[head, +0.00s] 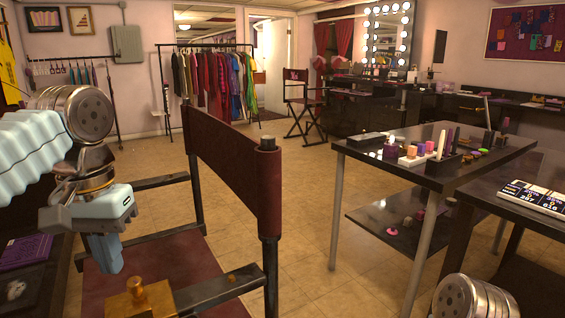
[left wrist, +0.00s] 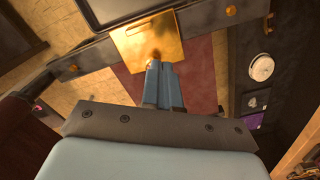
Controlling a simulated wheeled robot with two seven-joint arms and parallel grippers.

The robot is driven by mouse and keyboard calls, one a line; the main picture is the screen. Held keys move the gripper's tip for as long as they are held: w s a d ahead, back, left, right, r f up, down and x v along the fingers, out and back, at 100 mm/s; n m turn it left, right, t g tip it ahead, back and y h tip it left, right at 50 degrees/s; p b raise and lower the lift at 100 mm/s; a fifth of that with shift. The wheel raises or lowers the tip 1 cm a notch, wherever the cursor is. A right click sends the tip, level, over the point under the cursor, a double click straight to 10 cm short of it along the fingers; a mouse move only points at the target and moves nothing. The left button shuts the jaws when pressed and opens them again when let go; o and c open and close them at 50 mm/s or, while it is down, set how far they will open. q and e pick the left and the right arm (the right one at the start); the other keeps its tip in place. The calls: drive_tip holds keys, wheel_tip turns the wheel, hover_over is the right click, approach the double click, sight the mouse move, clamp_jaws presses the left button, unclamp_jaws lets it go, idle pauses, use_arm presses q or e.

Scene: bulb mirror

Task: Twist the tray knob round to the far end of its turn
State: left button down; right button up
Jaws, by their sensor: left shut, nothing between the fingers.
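The tray knob is a small gold knob (head: 139,287) on a gold block at the bottom of the head view, by the arm of a dark red folding chair. In the left wrist view the gold plate (left wrist: 140,38) shows at the top middle, and the fingertips cover part of its knob. My left gripper (head: 108,266) points down, its pale blue fingers together with nothing between them. In the head view it is left of the knob and looks higher. I cannot tell whether the fingertips (left wrist: 156,66) touch the knob. My right gripper is out of view.
The chair's back (head: 230,165) and armrest (head: 222,289) stand close to the right of my left gripper. A dark table (head: 395,160) with bottles and small items stands further right. Open floor lies behind.

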sight(138, 294)
use_arm(q)
drive_tip(key=f+b, duration=0.1)
drive_tip(key=f, duration=0.1)
drive_tip(key=f+b, duration=0.3)
drive_tip(key=f, duration=0.1)
drive_tip(key=shift+w+d+b, duration=0.35)
drive_tip(key=shift+d, duration=0.05)
drive_tip(key=shift+w+r+p, duration=0.1)
drive_tip(key=shift+p, duration=0.3)
idle(0.5)
drive_tip(key=shift+a+p, duration=0.15)
drive_tip(key=shift+p, duration=0.35)
drive_tip(key=shift+a+p, duration=0.15)
drive_tip(key=shift+p, duration=0.45)
drive_tip(key=shift+a, duration=0.1)
idle(0.3)
drive_tip(key=shift+s, duration=0.25)
